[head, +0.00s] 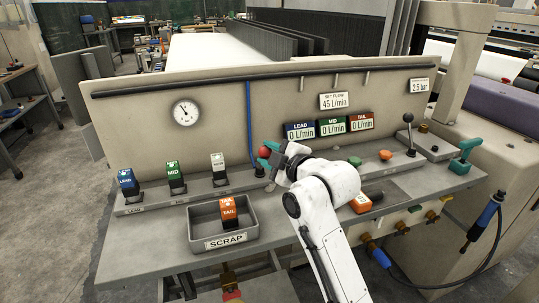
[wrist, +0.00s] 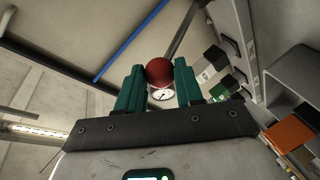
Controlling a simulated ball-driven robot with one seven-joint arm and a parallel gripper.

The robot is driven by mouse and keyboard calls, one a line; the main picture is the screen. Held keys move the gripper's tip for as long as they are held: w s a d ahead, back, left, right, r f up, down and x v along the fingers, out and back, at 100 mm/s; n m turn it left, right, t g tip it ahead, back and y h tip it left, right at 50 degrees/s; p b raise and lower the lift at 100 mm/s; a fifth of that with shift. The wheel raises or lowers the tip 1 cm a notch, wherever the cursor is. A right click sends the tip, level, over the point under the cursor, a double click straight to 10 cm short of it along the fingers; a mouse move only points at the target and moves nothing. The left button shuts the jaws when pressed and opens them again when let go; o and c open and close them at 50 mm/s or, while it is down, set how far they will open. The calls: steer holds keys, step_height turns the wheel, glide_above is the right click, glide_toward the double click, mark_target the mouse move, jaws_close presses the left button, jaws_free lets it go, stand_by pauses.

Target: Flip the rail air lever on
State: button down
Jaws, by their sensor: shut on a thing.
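A lever with a red ball knob (head: 264,152) stands on the panel ledge near the lower end of the blue hose. In the wrist view the red knob (wrist: 160,71) sits between my gripper's two green fingers. My gripper (head: 270,156) reaches in from the right and is shut on this knob. The lever's shaft is mostly hidden, and I cannot read a label on it. A second lever with a black ball knob (head: 408,118) stands upright farther right on the ledge.
Blue LEAD (head: 127,181), green MID (head: 175,176) and pale (head: 218,167) blocks stand left. Flow displays (head: 331,127) read 0 L/min. A gauge (head: 185,112), blue hose (head: 249,110) and teal handle (head: 466,150) are nearby.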

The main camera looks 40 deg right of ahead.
steer(key=c, duration=1)
jaws_free()
steer(key=shift+s+f, duration=0.1)
steer(key=s+r, duration=0.2)
steer(key=s, duration=0.8)
steer(key=shift+s+a, duration=0.15)
steer(key=shift+s, duration=0.15)
steer(key=s+a+f+m+g+p, duration=0.35)
steer(key=s+f, duration=0.25)
steer(key=f, duration=0.2)
steer(key=s+a+f+m+g+p, duration=0.3)
steer(key=s+a+f+g, duration=0.15)
steer(key=f, duration=0.35)
steer(key=s+f+m+g+p, duration=0.2)
steer(key=s+f+g, duration=0.1)
steer(key=s, duration=0.6)
steer(key=s+f+m+g+p, duration=0.2)
steer(key=s+f+m+g, duration=0.1)
steer(key=s, duration=0.6)
steer(key=shift+d+g, duration=0.15)
steer(key=shift+g, duration=0.25)
